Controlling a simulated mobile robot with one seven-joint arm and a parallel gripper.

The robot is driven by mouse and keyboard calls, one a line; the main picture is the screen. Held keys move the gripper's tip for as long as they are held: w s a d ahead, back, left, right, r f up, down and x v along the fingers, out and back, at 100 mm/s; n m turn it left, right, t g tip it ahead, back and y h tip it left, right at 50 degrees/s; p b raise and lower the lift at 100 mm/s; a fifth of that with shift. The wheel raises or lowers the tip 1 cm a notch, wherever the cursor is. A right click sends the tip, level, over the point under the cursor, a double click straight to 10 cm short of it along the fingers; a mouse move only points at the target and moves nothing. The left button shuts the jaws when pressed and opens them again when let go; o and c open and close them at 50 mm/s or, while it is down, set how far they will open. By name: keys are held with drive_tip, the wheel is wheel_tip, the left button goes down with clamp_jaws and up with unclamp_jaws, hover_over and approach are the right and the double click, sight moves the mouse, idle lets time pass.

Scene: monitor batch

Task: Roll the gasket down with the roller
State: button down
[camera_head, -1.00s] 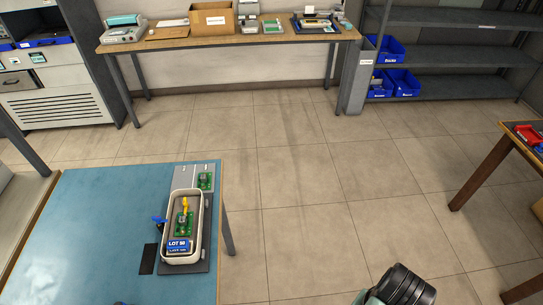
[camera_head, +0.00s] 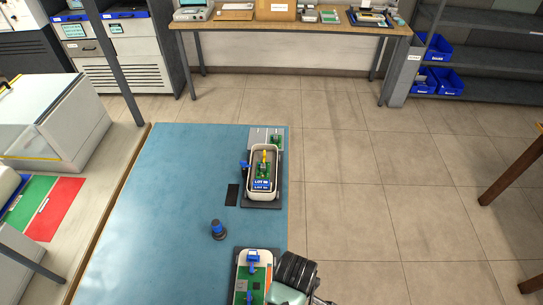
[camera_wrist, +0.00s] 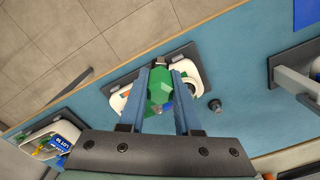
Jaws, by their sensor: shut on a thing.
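My gripper (camera_wrist: 160,98) is shut on a green faceted piece (camera_wrist: 159,84), which looks like the handle of the roller; its rolling end is not clear. In the wrist view it is above a white housing (camera_wrist: 121,103) on a dark base plate, and it hides the housing's middle. Whether the roller touches anything below cannot be told. In the head view the housing (camera_head: 239,272) is at the bottom of the blue table, with green, orange and blue parts in it. My arm covers its right side. I cannot make out the gasket for certain.
A dark knob-like piece with a blue top (camera_head: 218,229) stands left of the housing. A white tray (camera_head: 249,184) with a green board and a "LOT" label is further up the blue table (camera_head: 170,200). A flat black piece (camera_head: 232,195) lies beside it. The table's left half is clear.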

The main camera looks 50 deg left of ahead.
drive_tip(key=s+a+f+n+b, duration=0.1)
drive_tip(key=f+n, duration=0.1)
drive_tip(key=s+a+f+n+b, duration=0.1)
drive_tip(key=s+f+n+b, duration=0.1)
drive_tip(key=s+a+f+n+b, duration=0.1)
drive_tip(key=f+n, duration=0.1)
drive_tip(key=shift+s+a+n+b, duration=0.1)
drive_tip(key=shift+s+n+b, duration=0.1)
drive_tip(key=shift+n+b, duration=0.15)
idle(0.3)
drive_tip(key=shift+f, duration=0.45)
idle(0.8)
drive_tip(key=shift+a, duration=0.1)
